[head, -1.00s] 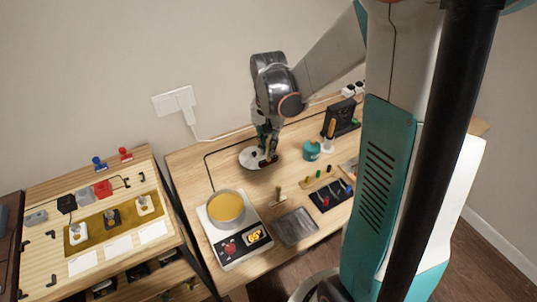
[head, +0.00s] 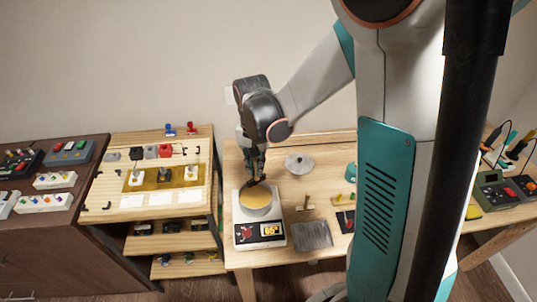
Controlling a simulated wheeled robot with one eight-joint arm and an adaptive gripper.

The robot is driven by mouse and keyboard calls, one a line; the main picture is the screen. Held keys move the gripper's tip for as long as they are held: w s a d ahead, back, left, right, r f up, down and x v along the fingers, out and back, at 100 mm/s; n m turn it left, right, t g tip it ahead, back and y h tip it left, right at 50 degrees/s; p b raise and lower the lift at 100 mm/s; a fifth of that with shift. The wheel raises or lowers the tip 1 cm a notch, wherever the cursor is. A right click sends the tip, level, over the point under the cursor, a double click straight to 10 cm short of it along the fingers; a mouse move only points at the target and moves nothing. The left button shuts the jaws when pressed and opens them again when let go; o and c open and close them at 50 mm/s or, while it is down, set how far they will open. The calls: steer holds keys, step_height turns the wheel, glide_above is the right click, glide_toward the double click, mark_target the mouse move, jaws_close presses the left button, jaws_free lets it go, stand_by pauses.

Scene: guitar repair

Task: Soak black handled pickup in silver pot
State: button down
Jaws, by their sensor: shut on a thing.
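The silver pot (head: 256,208), filled with amber liquid, stands on a white heating plate (head: 246,239) at the table's left. My gripper (head: 257,181) points down over the pot's back rim. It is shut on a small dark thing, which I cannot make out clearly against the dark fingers. I cannot tell whether it touches the liquid. On the wooden stand to the left, a black-handled pickup (head: 164,175) appears to sit in the middle of a brown strip, between two white-handled pickups (head: 137,176) (head: 191,173).
A round silver lid (head: 299,163) with a knob lies on the table right of the pot. A grey tray (head: 312,236) and a small wooden-handled tool (head: 305,203) lie right of the heating plate. My arm column hides much of the table's right side.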

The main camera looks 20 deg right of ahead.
mark_target(254, 180)
steer(key=shift+s+a+f, duration=0.1)
steer(key=shift+a+f, duration=0.15)
steer(key=shift+a, duration=0.2)
steer(key=shift+f+b, duration=1.6)
steer(key=shift+f, duration=0.65)
steer(key=shift+f+b, duration=0.15)
steer(key=shift+b, duration=0.25)
steer(key=shift+f+b, duration=0.3)
steer(key=shift+f, duration=0.05)
steer(key=shift+f+b, duration=2.2)
steer(key=shift+f, duration=0.4)
stand_by(1.9)
